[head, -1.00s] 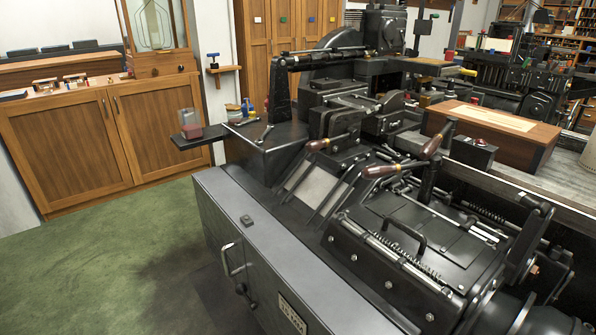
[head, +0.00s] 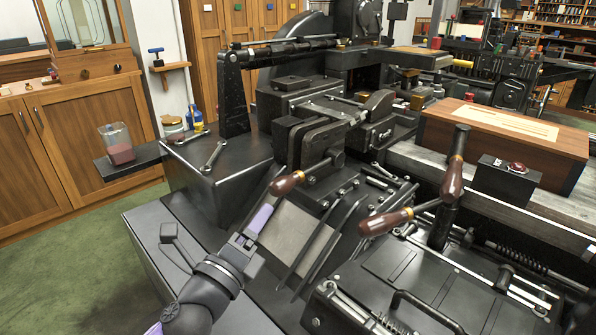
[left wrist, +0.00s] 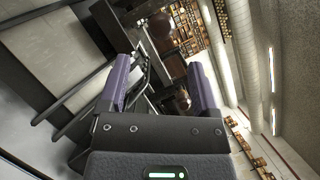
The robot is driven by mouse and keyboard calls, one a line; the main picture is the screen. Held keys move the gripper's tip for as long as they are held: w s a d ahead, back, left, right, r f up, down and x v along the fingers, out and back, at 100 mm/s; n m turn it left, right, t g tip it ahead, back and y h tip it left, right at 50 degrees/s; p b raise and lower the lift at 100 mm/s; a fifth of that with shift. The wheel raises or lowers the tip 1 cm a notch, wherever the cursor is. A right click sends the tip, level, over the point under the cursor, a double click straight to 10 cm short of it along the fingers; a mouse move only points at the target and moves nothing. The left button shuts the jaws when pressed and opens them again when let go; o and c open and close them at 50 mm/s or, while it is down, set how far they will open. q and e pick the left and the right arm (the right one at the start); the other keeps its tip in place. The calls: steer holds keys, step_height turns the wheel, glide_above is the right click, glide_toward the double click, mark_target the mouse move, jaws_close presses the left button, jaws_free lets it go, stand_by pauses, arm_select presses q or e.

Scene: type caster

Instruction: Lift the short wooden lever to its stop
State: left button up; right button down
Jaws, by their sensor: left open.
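Three dark-brown wooden handles show on the black casting machine in the head view. The nearest to my gripper is a short wooden lever (head: 288,183) with a brass collar, its rod running up to the right. I cannot tell the exact depth between fingers and handle. My right gripper is out of view.
A second wooden handle (head: 387,221) and an upright one (head: 453,180) stand to the right. A slanted metal plate (head: 290,238) lies just right of my gripper. Loose tools (head: 214,152) and small jars (head: 172,126) sit on the machine's left shelf.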

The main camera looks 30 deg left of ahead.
mark_target(284, 185)
arm_select(q)
steer(key=b+x, duration=0.1)
steer(key=x, duration=0.8)
steer(key=shift+w+r, duration=0.1)
steer(key=shift+w, duration=0.1)
steer(key=shift+c, duration=0.2)
jaws_close()
stand_by(0.8)
